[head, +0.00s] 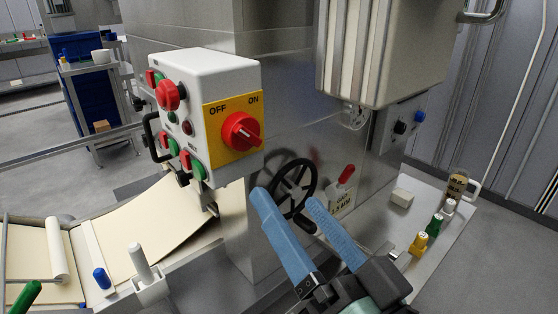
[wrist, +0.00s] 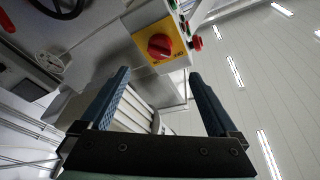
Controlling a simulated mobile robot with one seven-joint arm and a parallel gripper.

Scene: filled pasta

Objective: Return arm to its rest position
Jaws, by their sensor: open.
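My gripper (head: 285,200) has two blue fingers spread apart with nothing between them. In the head view it is at the lower middle, in front of the machine's metal body, with a black handwheel (head: 297,180) behind the fingers. In the wrist view my gripper (wrist: 160,80) is also open and empty. A white control box (head: 190,90) with a red rotary switch (head: 241,131) on a yellow OFF/ON plate is up and left of the fingers. The red switch (wrist: 159,47) also shows at the top of the wrist view, beyond the fingertips.
A pasta sheet (head: 130,222) lies on the conveyor at left. A red-handled lever (head: 346,174) is right of the fingers. A blue cabinet (head: 80,90) stands behind.

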